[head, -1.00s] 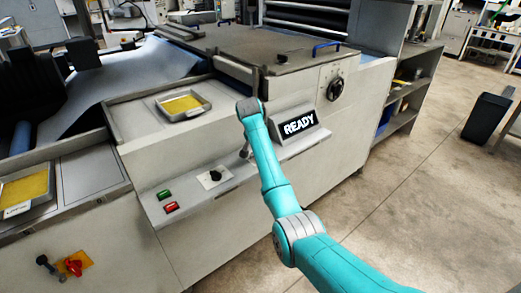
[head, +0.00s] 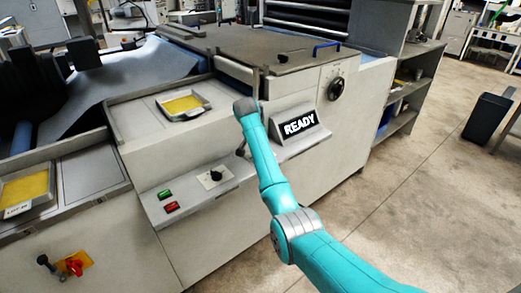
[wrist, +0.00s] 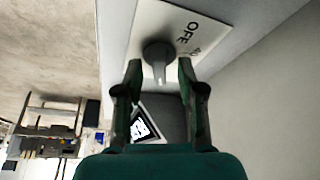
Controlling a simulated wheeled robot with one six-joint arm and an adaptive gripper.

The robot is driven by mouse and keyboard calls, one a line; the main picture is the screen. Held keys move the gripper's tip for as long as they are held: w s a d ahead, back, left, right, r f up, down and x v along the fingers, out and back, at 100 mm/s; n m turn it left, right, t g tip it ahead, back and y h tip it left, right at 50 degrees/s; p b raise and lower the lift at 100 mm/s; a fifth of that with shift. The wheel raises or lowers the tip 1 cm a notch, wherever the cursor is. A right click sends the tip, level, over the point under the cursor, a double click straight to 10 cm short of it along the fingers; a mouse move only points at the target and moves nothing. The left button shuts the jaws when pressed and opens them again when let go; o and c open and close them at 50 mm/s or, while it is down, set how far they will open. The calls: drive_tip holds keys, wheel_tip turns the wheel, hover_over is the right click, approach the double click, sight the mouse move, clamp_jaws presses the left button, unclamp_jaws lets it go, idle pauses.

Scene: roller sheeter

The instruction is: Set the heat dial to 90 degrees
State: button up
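A round black dial (head: 336,89) with small marks around it sits on the upper right front panel of the machine. Its setting is too small to read. A smaller black knob (head: 216,175) sits on a white plate on the lower ledge. In the head view my gripper (head: 242,148) is mostly hidden behind my arm, above the ledge.
The READY display (head: 299,125) stands right of my gripper, and appears tilted in the wrist view (wrist: 143,128). Green (head: 165,194) and red (head: 171,207) buttons are at the ledge's left. A tray (head: 184,105) lies on the machine top.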

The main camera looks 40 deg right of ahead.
drive_tip(key=v, duration=1.2)
idle(0.8)
